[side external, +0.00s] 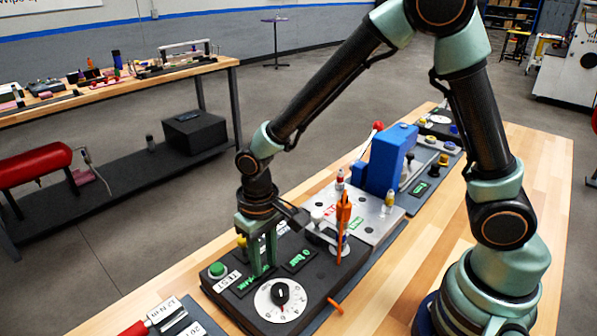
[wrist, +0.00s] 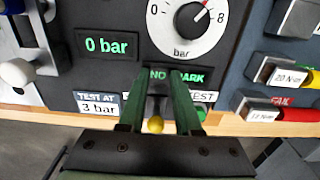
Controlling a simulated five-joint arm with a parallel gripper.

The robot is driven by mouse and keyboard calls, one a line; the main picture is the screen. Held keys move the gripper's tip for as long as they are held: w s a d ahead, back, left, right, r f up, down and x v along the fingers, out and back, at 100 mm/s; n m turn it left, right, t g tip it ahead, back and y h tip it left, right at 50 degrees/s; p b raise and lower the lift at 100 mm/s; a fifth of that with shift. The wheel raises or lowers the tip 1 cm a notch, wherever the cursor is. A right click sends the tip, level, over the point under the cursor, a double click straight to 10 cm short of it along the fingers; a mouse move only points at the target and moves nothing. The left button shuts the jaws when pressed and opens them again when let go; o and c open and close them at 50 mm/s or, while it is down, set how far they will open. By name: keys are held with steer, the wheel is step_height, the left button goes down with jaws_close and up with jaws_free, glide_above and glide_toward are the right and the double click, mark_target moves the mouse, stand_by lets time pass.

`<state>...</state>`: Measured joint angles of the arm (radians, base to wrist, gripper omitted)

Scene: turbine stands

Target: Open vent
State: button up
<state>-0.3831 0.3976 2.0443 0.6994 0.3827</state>
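My gripper (side external: 264,268) points down over the near end of the dark test panel (side external: 228,298). Its two green fingers stand apart, and they show in the wrist view (wrist: 162,82) too. A dark stem with a yellow ball (wrist: 155,124) shows between the fingers in the wrist view; I cannot tell whether they touch it. No part is readable as marked "vent". The pressure display (wrist: 105,45) reads 0 bar.
A white bar dial (side external: 282,299) with a black knob lies close to the fingers. A green button (side external: 217,270) is beside the TEST label. An orange clamp-like tool (side external: 343,222) and a blue block (side external: 391,158) stand farther back. Torque tools lie at the near end.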

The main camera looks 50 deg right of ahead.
steer(key=shift+o, duration=0.8)
step_height(320, 180, up, 7)
stand_by(0.5)
steer(key=shift+r, duration=0.1)
steer(key=s+d+r+t, duration=0.2)
steer(key=s+d+r, duration=0.1)
steer(key=d+r, duration=0.2)
steer(key=s+d+r+t, duration=0.3)
steer(key=d+r, duration=0.3)
steer(key=d, duration=0.3)
steer(key=shift+s+r+t, duration=0.15)
steer(key=shift+r+t, duration=0.15)
